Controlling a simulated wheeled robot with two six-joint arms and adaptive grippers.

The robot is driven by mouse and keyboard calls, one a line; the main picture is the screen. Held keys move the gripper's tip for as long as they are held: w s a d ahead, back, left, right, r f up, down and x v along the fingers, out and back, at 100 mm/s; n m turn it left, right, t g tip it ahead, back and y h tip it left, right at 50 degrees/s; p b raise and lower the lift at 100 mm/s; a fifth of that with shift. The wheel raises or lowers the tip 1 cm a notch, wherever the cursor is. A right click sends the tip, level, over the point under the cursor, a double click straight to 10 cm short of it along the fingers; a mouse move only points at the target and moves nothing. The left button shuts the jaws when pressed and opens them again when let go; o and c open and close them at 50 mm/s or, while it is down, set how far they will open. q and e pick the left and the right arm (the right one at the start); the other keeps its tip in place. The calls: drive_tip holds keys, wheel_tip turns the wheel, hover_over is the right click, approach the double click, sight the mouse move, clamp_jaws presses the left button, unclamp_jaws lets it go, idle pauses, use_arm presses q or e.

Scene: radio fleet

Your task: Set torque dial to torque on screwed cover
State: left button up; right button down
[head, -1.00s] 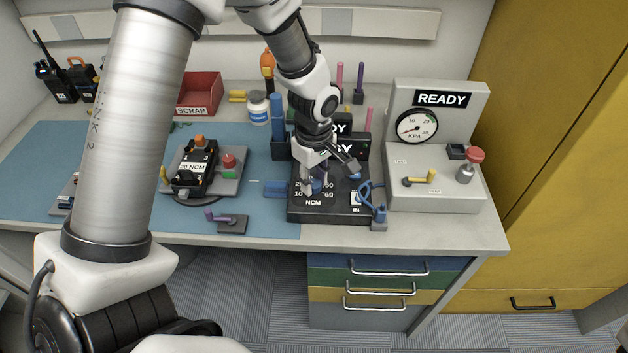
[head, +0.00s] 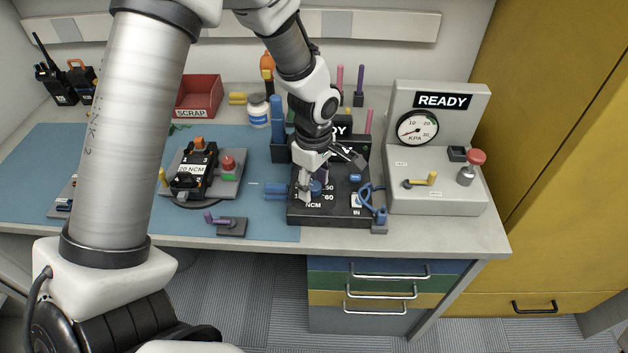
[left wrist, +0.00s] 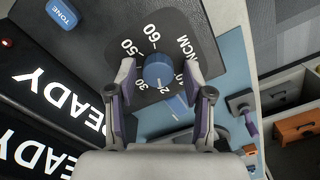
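The black torque box (head: 345,206) stands on the bench, with a blue dial (head: 316,187) on its top ringed by white numbers and marked NCM. My left gripper (head: 314,188) points down over the dial. In the left wrist view the fingers (left wrist: 158,70) are apart, one on each side of the dial (left wrist: 158,71), with a visible gap on both sides. A pale mark on the dial seems to face the 20 side, but this is hard to read. The radio (head: 194,172) with its cover labelled 20 NCM sits on a grey fixture. My right gripper is not in view.
A grey pressure station (head: 437,190) with a gauge and READY sign stands right of the box. A blue cable and plug (head: 379,213) sit at the box's right front. A purple-handled piece (head: 232,225) lies front left. A red SCRAP bin (head: 199,97) is behind.

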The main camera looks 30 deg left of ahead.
sight(314, 186)
use_arm(q)
drive_tip(key=shift+w, duration=0.1)
wheel_tip(314, 186, up, 12)
idle(0.5)
idle(0.4)
